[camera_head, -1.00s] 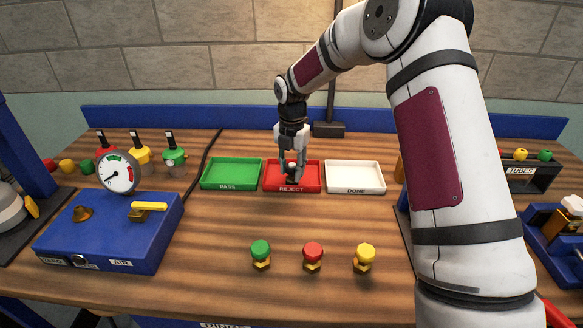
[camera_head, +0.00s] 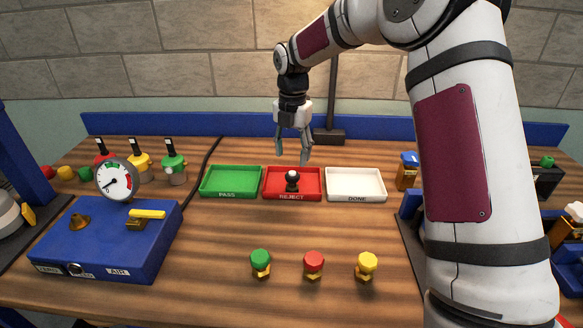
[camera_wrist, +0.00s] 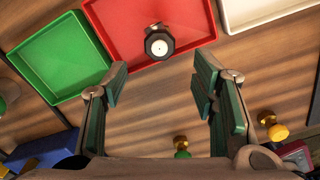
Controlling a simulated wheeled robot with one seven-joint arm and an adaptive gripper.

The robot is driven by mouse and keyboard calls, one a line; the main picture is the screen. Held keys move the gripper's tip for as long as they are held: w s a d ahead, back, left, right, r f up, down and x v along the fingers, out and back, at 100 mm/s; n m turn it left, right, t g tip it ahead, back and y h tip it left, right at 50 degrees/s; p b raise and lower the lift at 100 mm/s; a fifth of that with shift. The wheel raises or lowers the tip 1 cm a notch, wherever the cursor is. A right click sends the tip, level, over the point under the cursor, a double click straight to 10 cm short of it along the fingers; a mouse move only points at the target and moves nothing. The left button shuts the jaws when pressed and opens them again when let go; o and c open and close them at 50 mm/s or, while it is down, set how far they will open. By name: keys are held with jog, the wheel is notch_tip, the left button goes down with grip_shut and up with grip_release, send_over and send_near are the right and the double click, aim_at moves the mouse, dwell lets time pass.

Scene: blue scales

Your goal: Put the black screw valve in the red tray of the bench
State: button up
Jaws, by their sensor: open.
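The black screw valve (camera_head: 292,180) stands in the red tray (camera_head: 272,192) marked REJECT, near its front edge. In the wrist view the valve (camera_wrist: 158,44) shows as a black part with a pale round top, inside the red tray (camera_wrist: 108,18). My gripper (camera_head: 292,160) is above the red tray, fingers spread and empty, apart from the valve. In the wrist view both fingers (camera_wrist: 165,85) are wide apart with nothing between them.
The green PASS tray (camera_head: 229,194) is left of the red tray and the white DONE tray (camera_head: 354,197) is right. Green (camera_head: 260,262), red (camera_head: 313,264) and yellow (camera_head: 366,265) valves stand in front. A blue box with a gauge (camera_head: 118,180) is at left.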

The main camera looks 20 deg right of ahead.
jog(key=s+r+m+t+h, duration=0.1)
jog(key=s+r+m+t, duration=0.1)
jog(key=s+r+m, duration=1.45)
jog(key=s+f+m+t, duration=0.1)
jog(key=s+m, duration=0.4)
jog(key=s, duration=0.6)
jog(key=s+d+f+m+t+y, duration=0.1)
jog(key=s+f+m, duration=0.2)
jog(key=s+m, duration=0.3)
jog(key=s, duration=0.5)
jog(key=shift+s+f, duration=0.25)
jog(key=shift+f, duration=0.05)
